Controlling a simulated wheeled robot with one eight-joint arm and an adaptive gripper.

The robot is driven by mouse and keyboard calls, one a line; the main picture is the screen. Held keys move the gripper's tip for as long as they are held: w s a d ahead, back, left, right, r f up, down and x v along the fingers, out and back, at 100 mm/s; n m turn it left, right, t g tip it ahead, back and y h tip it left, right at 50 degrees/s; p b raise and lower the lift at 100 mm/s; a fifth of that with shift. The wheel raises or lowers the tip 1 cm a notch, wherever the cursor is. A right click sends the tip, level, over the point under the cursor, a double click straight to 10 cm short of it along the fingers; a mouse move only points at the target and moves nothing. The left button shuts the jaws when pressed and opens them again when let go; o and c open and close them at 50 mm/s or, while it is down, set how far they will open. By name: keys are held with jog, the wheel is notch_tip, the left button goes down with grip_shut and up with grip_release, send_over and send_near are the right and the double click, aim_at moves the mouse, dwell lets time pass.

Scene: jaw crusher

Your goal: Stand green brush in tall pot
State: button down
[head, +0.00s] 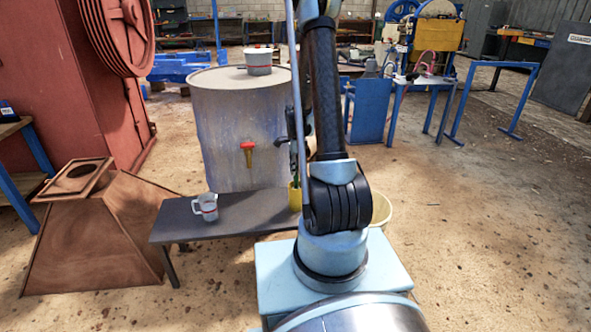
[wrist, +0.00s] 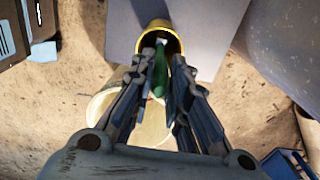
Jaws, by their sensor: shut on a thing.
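The yellow pot (head: 294,198) stands upright on the right end of the dark bench, partly hidden by my arm in the head view. In the wrist view, its yellow rim (wrist: 176,44) shows just beyond my fingertips. The green brush (wrist: 159,83) is between the fingers of my gripper (wrist: 165,76), which is shut on it. The brush's far end overlaps the pot's mouth in the wrist view; how deep it sits inside I cannot tell. In the head view my gripper is mostly hidden behind my arm.
The bench (head: 246,212) also bears a grey-white jug (head: 206,207). A large drum (head: 240,120) with a red-handled tap (head: 248,148) stands behind it. A cream bucket (head: 381,210) is on the floor at right. A rusty hopper (head: 95,235) stands left.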

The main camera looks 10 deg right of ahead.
jog(key=c, duration=1.5)
grip_release()
jog(key=shift+o, duration=0.2)
notch_tip(320, 180, up, 12)
jog(key=s+r+n+t, duration=0.1)
jog(key=s+r+n, duration=0.35)
jog(key=s, duration=0.45)
jog(key=s+r+n, duration=0.4)
jog(key=s+r, duration=0.1)
jog(key=s, duration=0.4)
jog(key=s+f+n+t, duration=0.1)
jog(key=s+f+n, duration=0.3)
jog(key=s+n, duration=0.5)
jog(key=s, duration=0.7)
jog(key=shift+s+n, duration=0.35)
